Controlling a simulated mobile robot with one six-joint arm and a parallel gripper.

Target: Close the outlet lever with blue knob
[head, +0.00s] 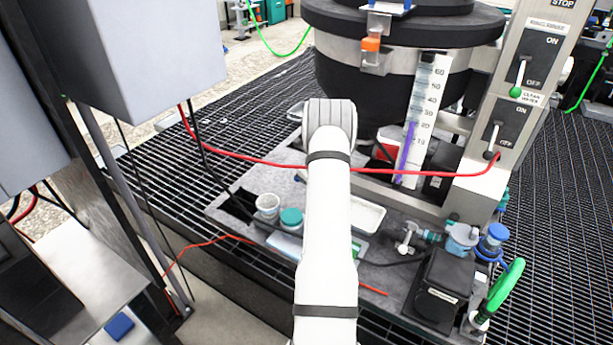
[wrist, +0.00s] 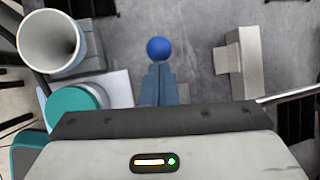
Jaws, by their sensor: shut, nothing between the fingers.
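The round blue knob (wrist: 158,49) shows in the upper middle of the wrist view, over a grey surface. Its lever is not clearly visible, so I cannot tell its angle. My gripper (wrist: 158,72) is shut and empty, its fingertips right below the knob in the wrist view. I cannot tell whether they touch it. In the head view my arm covers the gripper and the knob.
A white cup (wrist: 52,42) and a teal-lidded jar (wrist: 75,108) stand left of my gripper in the wrist view. A grey block (wrist: 240,60) is on the right. In the head view, a red cable (head: 250,160) crosses at my arm, and a black vessel (head: 345,85) stands behind.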

